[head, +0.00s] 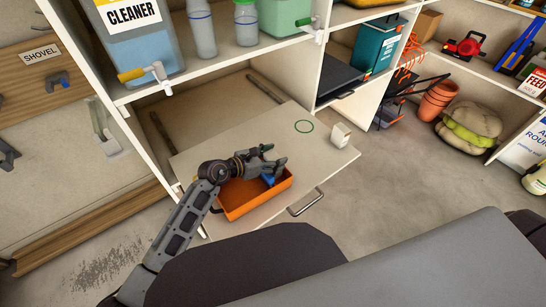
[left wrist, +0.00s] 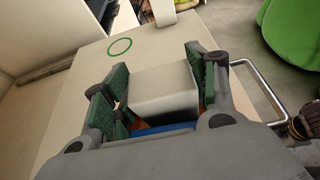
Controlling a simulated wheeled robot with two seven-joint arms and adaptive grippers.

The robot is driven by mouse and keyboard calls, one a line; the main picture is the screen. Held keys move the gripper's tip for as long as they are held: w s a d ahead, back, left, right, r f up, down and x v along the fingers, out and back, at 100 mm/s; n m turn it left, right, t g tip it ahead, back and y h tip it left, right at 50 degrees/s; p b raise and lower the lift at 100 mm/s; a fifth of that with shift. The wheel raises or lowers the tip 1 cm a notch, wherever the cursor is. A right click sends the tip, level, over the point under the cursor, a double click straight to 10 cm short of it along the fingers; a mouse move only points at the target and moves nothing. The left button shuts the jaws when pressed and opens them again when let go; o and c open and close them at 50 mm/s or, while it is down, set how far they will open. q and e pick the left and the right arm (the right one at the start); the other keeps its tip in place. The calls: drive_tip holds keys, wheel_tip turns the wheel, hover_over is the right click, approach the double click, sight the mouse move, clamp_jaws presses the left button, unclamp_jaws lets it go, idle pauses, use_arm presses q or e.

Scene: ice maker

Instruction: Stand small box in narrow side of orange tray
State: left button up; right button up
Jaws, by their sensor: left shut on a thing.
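My left gripper (head: 273,158) is over the orange tray (head: 237,207), which lies on the pulled-out board. In the left wrist view its green-padded fingers (left wrist: 165,85) are shut on a pale small box (left wrist: 165,92). In the head view the fingers largely hide this box. A blue item (head: 268,179) shows in the tray under the gripper, and a blue strip (left wrist: 163,129) shows below the box in the left wrist view. Whether the box touches the tray is unclear.
Another white box (head: 340,134) stands near the board's far right edge, beside a green ring (head: 304,126). The board (head: 215,145) is otherwise bare. A metal handle (head: 305,203) is on its front. Shelves with bottles (head: 201,28) and a cleaner jug (head: 135,45) overhang behind.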

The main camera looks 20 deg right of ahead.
use_arm(q)
drive_tip(key=shift+f, duration=0.25)
use_arm(e)
drive_tip(key=shift+w+d+r, duration=0.15)
drive_tip(key=shift+d+r, duration=0.15)
use_arm(q)
drive_tip(key=o, duration=1.1)
drive_tip(key=shift+o, duration=0.2)
use_arm(e)
drive_tip(key=shift+s+a+f, duration=0.1)
drive_tip(key=shift+s+a, duration=0.15)
drive_tip(key=shift+a, duration=0.05)
use_arm(q)
drive_tip(key=shift+r, duration=0.1)
drive_tip(key=shift+r, duration=0.1)
use_arm(e)
drive_tip(key=shift+s, duration=0.1)
